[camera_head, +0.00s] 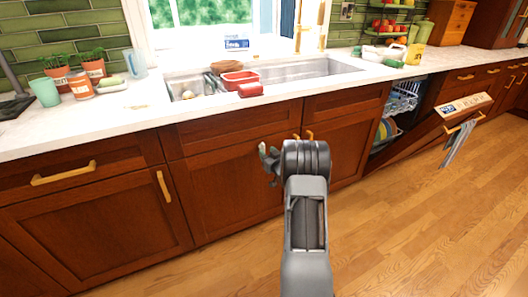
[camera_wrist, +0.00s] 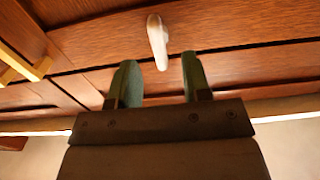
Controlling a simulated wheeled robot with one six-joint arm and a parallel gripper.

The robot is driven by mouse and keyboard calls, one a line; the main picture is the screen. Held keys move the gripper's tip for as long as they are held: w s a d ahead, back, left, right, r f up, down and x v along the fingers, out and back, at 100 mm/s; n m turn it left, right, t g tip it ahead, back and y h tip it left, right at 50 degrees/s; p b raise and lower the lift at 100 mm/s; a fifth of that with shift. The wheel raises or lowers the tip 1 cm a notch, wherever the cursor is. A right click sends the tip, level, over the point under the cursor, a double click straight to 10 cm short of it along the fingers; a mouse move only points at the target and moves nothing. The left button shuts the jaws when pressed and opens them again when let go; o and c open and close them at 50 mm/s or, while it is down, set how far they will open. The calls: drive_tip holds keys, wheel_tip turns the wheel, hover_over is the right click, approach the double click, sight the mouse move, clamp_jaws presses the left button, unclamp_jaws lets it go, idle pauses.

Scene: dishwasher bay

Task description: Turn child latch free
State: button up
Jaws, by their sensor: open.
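The child latch (camera_wrist: 157,42) is a small white lever on the brown wooden cabinet front. It shows in the wrist view, with its long part hanging down and tilted slightly. My gripper (camera_wrist: 159,66) is open, its two green-grey fingers pointing at the wood. The latch's lower end lies between the fingertips in the picture; I see no contact.
The sink (camera_head: 300,72) is set in the white counter above, with a red tub (camera_head: 239,79) at its front. Gold handles (camera_head: 310,135) stick out near my gripper. At right the dishwasher door (camera_head: 430,133) hangs partly open with a towel (camera_head: 459,142). The wooden floor is clear.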

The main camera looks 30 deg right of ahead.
sight(264, 149)
drive_tip(key=shift+w+d, duration=0.2)
drive_tip(key=shift+w, duration=1.55)
drive_tip(key=shift+b, duration=0.3)
clamp_jaws()
